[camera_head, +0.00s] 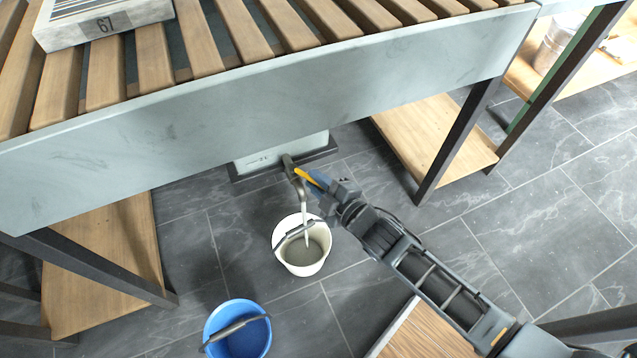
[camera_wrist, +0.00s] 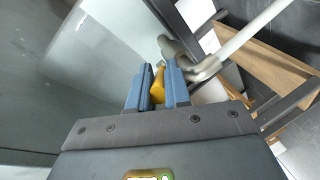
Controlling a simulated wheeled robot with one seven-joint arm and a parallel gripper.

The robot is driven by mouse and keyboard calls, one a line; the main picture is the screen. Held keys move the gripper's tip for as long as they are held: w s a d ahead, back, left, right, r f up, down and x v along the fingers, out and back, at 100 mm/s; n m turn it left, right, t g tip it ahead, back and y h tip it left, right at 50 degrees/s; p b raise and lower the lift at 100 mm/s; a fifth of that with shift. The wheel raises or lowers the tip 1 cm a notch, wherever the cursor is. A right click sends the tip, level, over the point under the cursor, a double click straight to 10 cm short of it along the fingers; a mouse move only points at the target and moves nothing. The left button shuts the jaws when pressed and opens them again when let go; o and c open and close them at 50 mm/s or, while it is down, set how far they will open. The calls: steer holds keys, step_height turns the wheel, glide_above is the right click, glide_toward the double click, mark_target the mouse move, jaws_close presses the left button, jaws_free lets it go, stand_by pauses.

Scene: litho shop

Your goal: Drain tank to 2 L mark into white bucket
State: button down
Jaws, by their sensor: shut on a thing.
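The pale tank (camera_head: 262,160) stands on a dark base under the slatted bench, mostly hidden by it. Its grey tap (camera_head: 288,163) points out over the floor, and it also shows in the wrist view (camera_wrist: 171,48). My gripper (camera_head: 312,179) is shut on the tap's yellow handle (camera_wrist: 158,88). A pale grey column, a stream or a spout, runs from the tap down into the white bucket (camera_head: 303,271). The bucket stands upright on the floor with a grey surface inside. I cannot read any level mark on the tank.
A blue bucket (camera_head: 211,327) stands on the floor in front and left of the white one. The slatted bench (camera_head: 270,85) overhangs the tank, with a numbered block (camera_head: 103,22) on it. Wooden shelves (camera_head: 105,260) flank the tank. Open tiled floor lies at right.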

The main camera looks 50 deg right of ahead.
stand_by(0.4)
steer(key=c, duration=1.1)
jaws_free()
